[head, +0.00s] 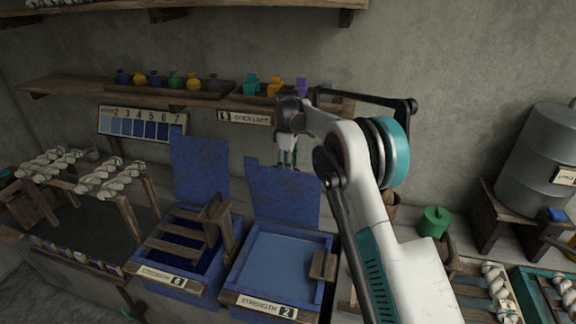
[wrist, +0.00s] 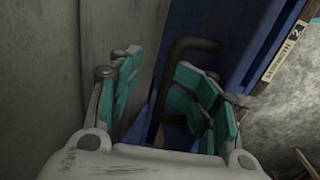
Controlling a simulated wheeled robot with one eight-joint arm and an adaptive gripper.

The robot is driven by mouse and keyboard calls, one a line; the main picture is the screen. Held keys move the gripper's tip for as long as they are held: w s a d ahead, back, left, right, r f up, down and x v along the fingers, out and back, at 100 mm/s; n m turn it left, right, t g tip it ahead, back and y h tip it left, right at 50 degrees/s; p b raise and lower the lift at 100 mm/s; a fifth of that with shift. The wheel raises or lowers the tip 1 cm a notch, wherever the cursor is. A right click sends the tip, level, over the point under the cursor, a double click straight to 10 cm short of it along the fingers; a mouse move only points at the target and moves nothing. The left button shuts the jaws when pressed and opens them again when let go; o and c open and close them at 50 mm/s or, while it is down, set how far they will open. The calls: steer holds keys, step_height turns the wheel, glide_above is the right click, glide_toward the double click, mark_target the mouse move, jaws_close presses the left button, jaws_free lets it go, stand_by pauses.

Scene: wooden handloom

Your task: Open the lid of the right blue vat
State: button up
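The right blue vat (head: 235,288) has a label reading strength 2 and shows light blue liquid inside. Its blue lid (head: 285,200) stands raised, roughly upright, at the vat's back edge. My gripper (head: 287,164) hangs pointing down at the lid's upper edge, in front of the wall. In the wrist view its teal-padded fingers (wrist: 158,78) are spread apart. A dark bar handle (wrist: 190,44) shows between and beyond them; I cannot tell whether a finger touches it. The vat's label (wrist: 285,50) shows at the upper right there.
The left blue vat (head: 165,282), labelled 6, also has its lid (head: 200,172) raised. A wooden shelf (head: 75,87) with small coloured jars runs behind my gripper. A green canister (head: 436,222) and a grey barrel (head: 540,150) stand to the right.

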steer(key=shift+w+d+f, duration=0.1)
steer(key=shift+d+f, duration=0.15)
steer(key=shift+d, duration=0.1)
step_height(320, 180, up, 12)
steer(key=shift+s+a+r, duration=0.2)
steer(key=shift+s+a, duration=0.2)
steer(key=shift+a, duration=0.05)
